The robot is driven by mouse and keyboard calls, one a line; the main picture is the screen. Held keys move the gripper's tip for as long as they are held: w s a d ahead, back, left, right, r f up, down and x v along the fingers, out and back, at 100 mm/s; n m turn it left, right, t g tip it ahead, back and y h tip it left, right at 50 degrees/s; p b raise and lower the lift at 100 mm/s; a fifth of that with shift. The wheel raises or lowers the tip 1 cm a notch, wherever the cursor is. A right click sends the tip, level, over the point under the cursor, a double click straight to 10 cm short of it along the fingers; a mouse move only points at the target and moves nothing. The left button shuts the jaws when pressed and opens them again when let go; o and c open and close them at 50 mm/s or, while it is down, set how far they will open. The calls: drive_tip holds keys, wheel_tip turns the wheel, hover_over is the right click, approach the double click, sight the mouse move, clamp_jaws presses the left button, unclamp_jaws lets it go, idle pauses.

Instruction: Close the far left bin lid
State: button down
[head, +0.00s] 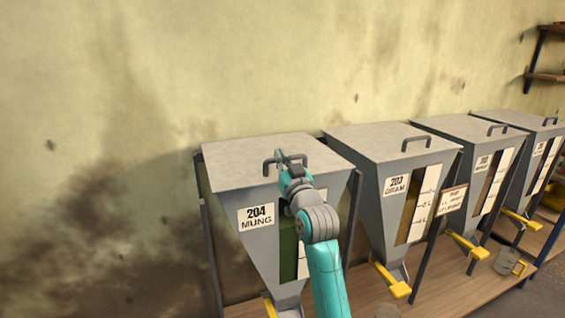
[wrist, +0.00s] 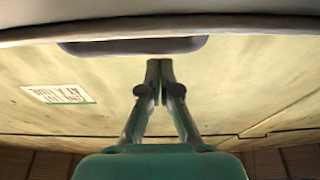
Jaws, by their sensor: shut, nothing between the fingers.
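The far left bin (head: 254,243) is a grey hopper labelled 204 MUNG. Its grey lid (head: 228,163) lies flat across the top in the head view, with no gap that I can see. A dark lid handle (head: 266,167) stands at the lid's front middle. My gripper (head: 281,155) is at the handle, with its fingers together and empty. In the wrist view the shut fingertips (wrist: 160,66) point at a dark curved part under a pale edge. Whether they touch the handle or lid is unclear. My arm hides part of the bin's front.
Bin 203 GRAM (head: 396,187) stands close on the right, with more lidded bins (head: 482,160) beyond it. Yellow chute levers (head: 390,280) stick out below. A wooden bench (head: 450,297) runs underneath. Bare wall (head: 90,120) fills the left, and the space above the lids is clear.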

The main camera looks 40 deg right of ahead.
drive_tip(key=r, duration=0.3)
drive_tip(key=shift+s+a, duration=0.1)
drive_tip(key=shift+s, duration=0.2)
drive_tip(key=f+v, duration=0.2)
drive_tip(key=v, duration=0.8)
drive_tip(key=shift+w, duration=0.35)
drive_tip(key=shift+f, duration=0.15)
drive_tip(key=s+a+f+g+y, duration=0.1)
drive_tip(key=s+a+f, duration=0.4)
drive_tip(key=f, duration=0.4)
drive_tip(key=s+a+f+y, duration=0.1)
drive_tip(key=s+a+f, duration=0.3)
drive_tip(key=s+f, duration=0.3)
drive_tip(key=s+a+f+g+y, duration=0.1)
drive_tip(key=s+a+f, duration=0.35)
drive_tip(key=f, duration=0.55)
drive_tip(key=s+a+f+n+g+y, duration=0.1)
drive_tip(key=s+a, duration=0.1)
drive_tip(key=s, duration=0.8)
drive_tip(key=s+a+f+n+g+y, duration=0.1)
drive_tip(key=s+a+f, duration=0.1)
drive_tip(key=s, duration=0.8)
drive_tip(key=s+a+f+n+g, duration=0.1)
drive_tip(key=s+a, duration=0.3)
drive_tip(key=s, duration=0.6)
drive_tip(key=shift+f+g+y, duration=0.3)
drive_tip(key=shift+f+y, duration=0.1)
drive_tip(key=shift+f, duration=0.25)
